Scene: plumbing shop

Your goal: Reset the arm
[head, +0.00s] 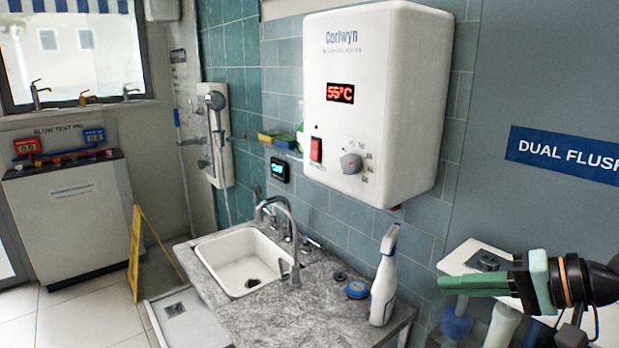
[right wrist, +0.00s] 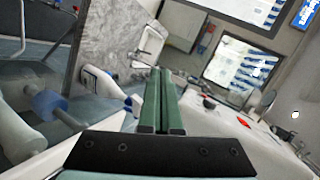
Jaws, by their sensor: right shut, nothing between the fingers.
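My right gripper (head: 478,284) is in the head view at the lower right, with its green fingers pointing left. It is shut and empty, held in the air in front of the dual flush display. In the right wrist view its two green fingers (right wrist: 161,100) lie side by side along the middle, with nothing between them. My left gripper is in neither view.
A white spray bottle (head: 384,277) stands on the grey counter (head: 330,318), left of my right gripper. The counter holds a white sink (head: 245,262) with a tap (head: 280,215). A white water heater (head: 376,99) reading 55°C hangs above. A yellow floor sign (head: 135,253) stands left.

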